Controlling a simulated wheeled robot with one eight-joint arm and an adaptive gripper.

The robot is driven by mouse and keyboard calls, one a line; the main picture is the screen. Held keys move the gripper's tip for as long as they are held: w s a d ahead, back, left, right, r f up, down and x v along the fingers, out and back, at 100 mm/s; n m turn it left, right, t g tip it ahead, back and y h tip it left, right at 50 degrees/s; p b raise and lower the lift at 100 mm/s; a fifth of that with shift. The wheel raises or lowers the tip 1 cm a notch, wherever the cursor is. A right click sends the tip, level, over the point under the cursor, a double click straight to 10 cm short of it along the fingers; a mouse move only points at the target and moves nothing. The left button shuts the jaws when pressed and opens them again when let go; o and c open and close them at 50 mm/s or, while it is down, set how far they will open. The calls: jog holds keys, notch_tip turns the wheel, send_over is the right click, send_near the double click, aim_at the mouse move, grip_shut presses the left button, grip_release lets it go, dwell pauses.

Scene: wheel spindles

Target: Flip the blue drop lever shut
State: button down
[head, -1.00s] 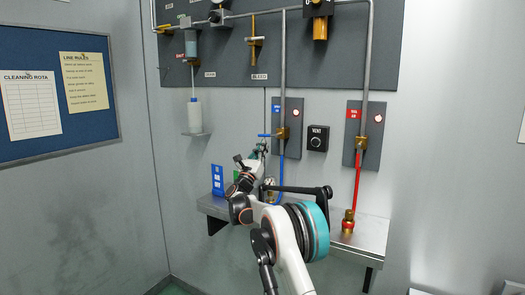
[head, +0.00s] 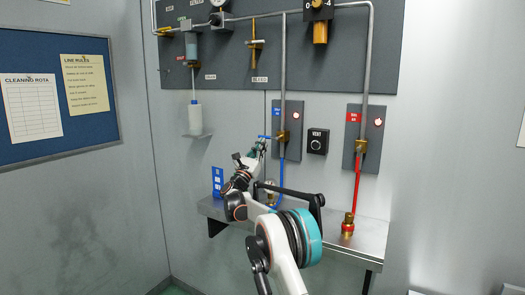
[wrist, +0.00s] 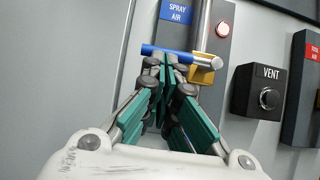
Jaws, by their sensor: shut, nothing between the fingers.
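The blue drop lever (head: 265,136) sticks out sideways to the left from a brass valve (head: 282,136) on the grey panel with the blue label. In the wrist view the blue lever (wrist: 153,50) lies nearly level across the front of my fingertips, with the brass valve body (wrist: 203,72) at its right end. My gripper (head: 262,145) is shut and empty, just below the lever. In the wrist view my gripper's fingertips (wrist: 166,62) are right at the lever's underside; whether they touch it I cannot tell.
A black VENT knob (head: 317,140) sits right of the valve. A red-labelled panel (head: 363,130) with a red hose (head: 357,180) is further right. A metal shelf (head: 372,238) runs below. A white bottle (head: 195,118) hangs to the left.

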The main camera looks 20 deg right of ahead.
jog(key=w+d+f+v, duration=0.1)
jog(key=f+v, duration=0.1)
jog(key=v, duration=1.1)
jog(key=s+d+r+m+g+y, duration=0.3)
jog(key=s+d+r+m+g, duration=0.25)
jog(key=s+m, duration=0.3)
jog(key=s+r+m+g+y, duration=0.1)
jog(key=s+m+y, duration=0.4)
jog(key=s, duration=0.8)
jog(key=s+a+f+m+y, duration=0.3)
jog(key=s+a+f+y, duration=0.1)
jog(key=s, duration=0.8)
jog(key=s+a+f+m+g+y, duration=0.1)
jog(key=s+a+f+m+y, duration=0.3)
jog(key=s, duration=0.7)
jog(key=s+a+f+m+y, duration=0.3)
jog(key=s+a+f, duration=0.3)
jog(key=s+a, duration=0.5)
jog(key=shift+s+f+m+y+p, duration=0.3)
jog(key=shift+s+f+m+y, duration=0.1)
jog(key=shift+s+m, duration=0.4)
